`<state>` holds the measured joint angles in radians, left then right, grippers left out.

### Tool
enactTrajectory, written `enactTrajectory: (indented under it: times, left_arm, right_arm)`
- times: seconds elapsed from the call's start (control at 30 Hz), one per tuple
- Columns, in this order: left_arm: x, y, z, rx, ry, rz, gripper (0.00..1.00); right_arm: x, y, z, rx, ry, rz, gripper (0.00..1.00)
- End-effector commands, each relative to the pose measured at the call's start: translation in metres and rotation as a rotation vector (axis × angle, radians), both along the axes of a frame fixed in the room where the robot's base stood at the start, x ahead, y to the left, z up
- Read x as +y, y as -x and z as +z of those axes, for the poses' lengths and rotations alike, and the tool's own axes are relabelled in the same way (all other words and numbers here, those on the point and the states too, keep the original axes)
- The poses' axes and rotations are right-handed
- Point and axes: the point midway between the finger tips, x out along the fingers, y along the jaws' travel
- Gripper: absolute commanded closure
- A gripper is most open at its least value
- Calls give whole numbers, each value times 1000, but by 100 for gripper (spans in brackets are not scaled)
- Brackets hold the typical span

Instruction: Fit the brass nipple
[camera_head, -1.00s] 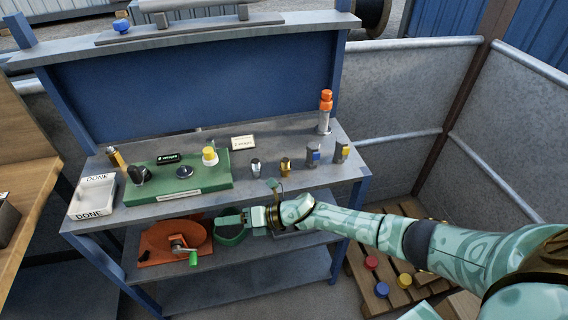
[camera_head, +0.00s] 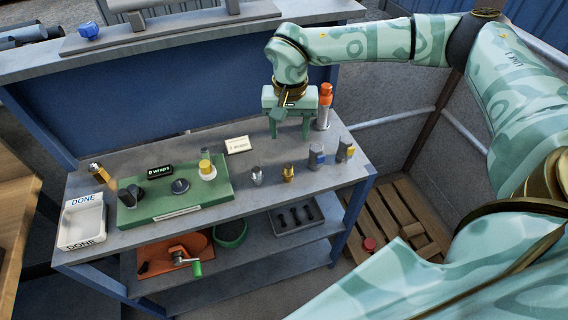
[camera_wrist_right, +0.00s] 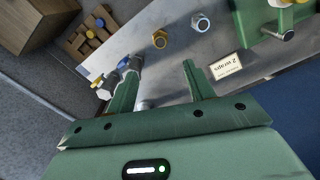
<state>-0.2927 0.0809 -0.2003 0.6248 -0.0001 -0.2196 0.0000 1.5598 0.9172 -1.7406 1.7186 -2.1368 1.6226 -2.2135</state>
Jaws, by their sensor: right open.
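The brass nipple (camera_head: 289,173) stands on the grey bench top near its front edge, right of a similar silver fitting (camera_head: 257,176). Both also show in the right wrist view, brass (camera_wrist_right: 160,41) and silver (camera_wrist_right: 200,25). My right gripper (camera_head: 291,135) is open and empty, pointing down over the bench behind the brass nipple, apart from it. Its spread fingers (camera_wrist_right: 160,70) show in the wrist view. The green fixture board (camera_head: 160,209) carries a black part, a grey disc, a yellow-topped fitting (camera_head: 206,167) and a "0 wraps" display (camera_head: 160,170). My left gripper is out of view.
A blue-marked valve (camera_head: 317,157) and a yellow-marked one (camera_head: 345,151) stand right of the nipple. An orange-topped bottle (camera_head: 325,105) stands behind. A card (camera_head: 238,145) lies behind the fittings. A white DONE tray (camera_head: 82,221) sits at left.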

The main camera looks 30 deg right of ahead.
Motion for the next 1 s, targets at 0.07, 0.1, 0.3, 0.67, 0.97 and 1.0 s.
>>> enactTrajectory:
  times: [0.07, 0.1, 0.3, 0.67, 0.97, 1.0]
  left_arm:
    - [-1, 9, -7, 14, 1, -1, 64]
    - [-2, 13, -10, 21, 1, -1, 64]
    - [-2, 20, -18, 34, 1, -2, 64]
    - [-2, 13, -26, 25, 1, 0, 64]
    - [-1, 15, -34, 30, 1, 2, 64]
    - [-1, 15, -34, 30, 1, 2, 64]
  right_arm:
    - [0, 1, -25, 8, -1, -1, 47]
    - [1, 1, -36, 9, -1, -3, 47]
    - [1, 0, -79, 5, -3, -3, 47]
    - [2, 0, -110, 5, -6, -3, 47]
    - [2, 0, -146, 2, -5, -5, 47]
    - [2, 0, -145, 2, -5, -5, 47]
